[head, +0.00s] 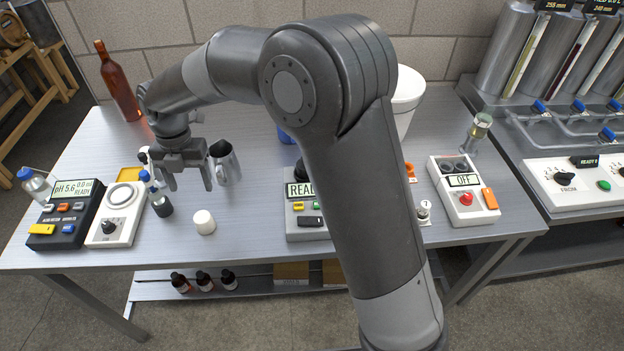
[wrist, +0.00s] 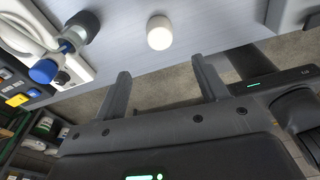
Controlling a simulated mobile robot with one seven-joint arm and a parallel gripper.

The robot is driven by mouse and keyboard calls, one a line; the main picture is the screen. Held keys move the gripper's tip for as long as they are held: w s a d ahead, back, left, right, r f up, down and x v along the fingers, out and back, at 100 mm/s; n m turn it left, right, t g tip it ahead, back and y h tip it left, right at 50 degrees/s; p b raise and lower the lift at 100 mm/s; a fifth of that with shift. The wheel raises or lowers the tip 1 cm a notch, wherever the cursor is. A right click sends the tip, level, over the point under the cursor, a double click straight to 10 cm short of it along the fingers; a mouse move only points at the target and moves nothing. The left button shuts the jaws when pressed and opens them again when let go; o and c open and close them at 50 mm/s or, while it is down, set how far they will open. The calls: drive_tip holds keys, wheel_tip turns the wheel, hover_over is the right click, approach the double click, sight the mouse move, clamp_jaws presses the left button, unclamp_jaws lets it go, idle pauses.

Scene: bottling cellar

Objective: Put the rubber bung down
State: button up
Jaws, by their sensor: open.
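A small white cylinder, which looks like the rubber bung (head: 204,222), stands on the grey metal table (head: 260,190) near its front edge. In the wrist view the bung (wrist: 160,33) shows beyond the fingertips, apart from both. My gripper (head: 189,187) hangs above the table, behind and slightly left of the bung in the head view. Its two fingers are spread with nothing between them; they also show in the wrist view (wrist: 163,77).
Left of the bung are a dark-capped vial (head: 162,206), a stirrer plate (head: 116,220) and a pH meter (head: 68,215). A metal jug (head: 228,165) stands close behind my gripper. An instrument (head: 305,215) stands to the right. Bare table lies between it and the bung.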

drive_tip(key=s+d+r+m+t, duration=0.2)
drive_tip(key=d+r+m, duration=0.4)
drive_tip(key=d+m, duration=0.4)
drive_tip(key=s+d+r+m+t, duration=0.25)
drive_tip(key=d+r+m, duration=0.45)
drive_tip(key=d, duration=0.6)
drive_tip(key=s+d+m+t, duration=0.2)
drive_tip(key=s+d+m, duration=1.2)
drive_tip(key=m, duration=0.4)
drive_tip(key=shift+d+r, duration=0.15)
drive_tip(key=shift+d, duration=0.3)
drive_tip(key=shift+t, duration=0.25)
